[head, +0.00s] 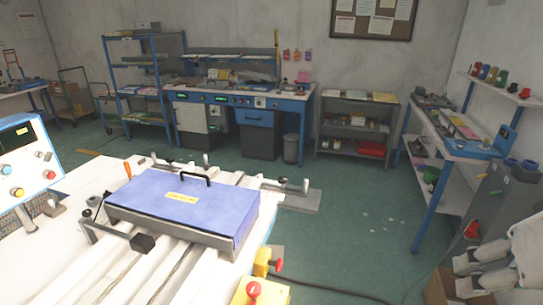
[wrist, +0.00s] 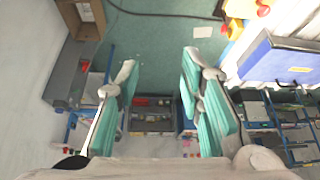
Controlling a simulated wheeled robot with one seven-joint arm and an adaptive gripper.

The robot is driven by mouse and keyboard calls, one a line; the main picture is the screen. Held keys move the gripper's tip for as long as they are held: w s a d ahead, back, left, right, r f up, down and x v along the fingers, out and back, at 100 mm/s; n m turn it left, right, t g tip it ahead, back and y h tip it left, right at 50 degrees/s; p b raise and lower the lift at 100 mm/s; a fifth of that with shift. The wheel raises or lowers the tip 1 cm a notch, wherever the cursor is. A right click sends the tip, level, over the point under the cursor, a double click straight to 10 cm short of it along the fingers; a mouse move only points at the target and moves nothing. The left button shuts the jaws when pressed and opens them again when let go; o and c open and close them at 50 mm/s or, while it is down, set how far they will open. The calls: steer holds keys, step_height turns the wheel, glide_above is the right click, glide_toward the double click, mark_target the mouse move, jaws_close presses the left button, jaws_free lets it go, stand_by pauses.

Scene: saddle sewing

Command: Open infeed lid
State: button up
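The infeed lid (head: 160,212) is a blue-violet flat cover with a black handle (head: 183,172) on top and a yellow label. It lies closed on the white machine bed at the lower left of the head view. It also shows at the right of the wrist view (wrist: 262,62), partly cut off by the frame. My gripper (head: 460,277) is at the lower right of the head view, well apart from the lid. In the wrist view my gripper (wrist: 159,62) has its two teal-padded fingers spread wide, with nothing between them.
A control panel (head: 25,165) with buttons stands left of the lid. A red knob on a yellow box (head: 262,292) sits at the machine's near corner. A grey cabinet (head: 503,205) and an open carton (head: 440,287) are near my arm.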

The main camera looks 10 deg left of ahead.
mark_target(198, 176)
steer(key=w+a+f+m+y+b, duration=0.1)
steer(key=w+a+f+y+b, duration=0.4)
steer(key=w+a, duration=0.6)
steer(key=w+a+f+m+y+b, duration=0.1)
steer(key=w+a+y+b, duration=0.1)
steer(key=w+a+b, duration=0.65)
steer(key=w+a+f+m+y+b, duration=0.1)
steer(key=w+a+f+y+b, duration=0.3)
steer(key=w+a, duration=0.8)
steer(key=w+a+f+m+y+b, duration=0.1)
steer(key=w+a+f+m+b, duration=0.1)
steer(key=w+a+f+b, duration=0.2)
steer(key=w+a+f+m+y+b, duration=0.1)
steer(key=w+a+f+m+b, duration=0.2)
steer(key=a, duration=0.8)
steer(key=w+a+f+m+y+b, duration=0.1)
steer(key=w+a+f+m+b, duration=0.2)
steer(key=w+a+f+b, duration=0.3)
steer(key=shift+w+a+f+t+b, duration=0.2)
steer(key=shift+a+f+b, duration=0.1)
steer(key=shift+a+f, duration=0.3)
steer(key=shift+w+a+f+t+b, duration=0.1)
steer(key=shift+a+f+t+b, duration=0.15)
steer(key=shift+a+f, duration=0.3)
steer(key=p+x, duration=0.2)
steer(key=x, duration=1.1)
steer(key=shift+w+a, duration=0.15)
steer(key=shift+a, duration=0.2)
steer(key=shift+f, duration=0.1)
steer(key=shift+c, duration=0.2)
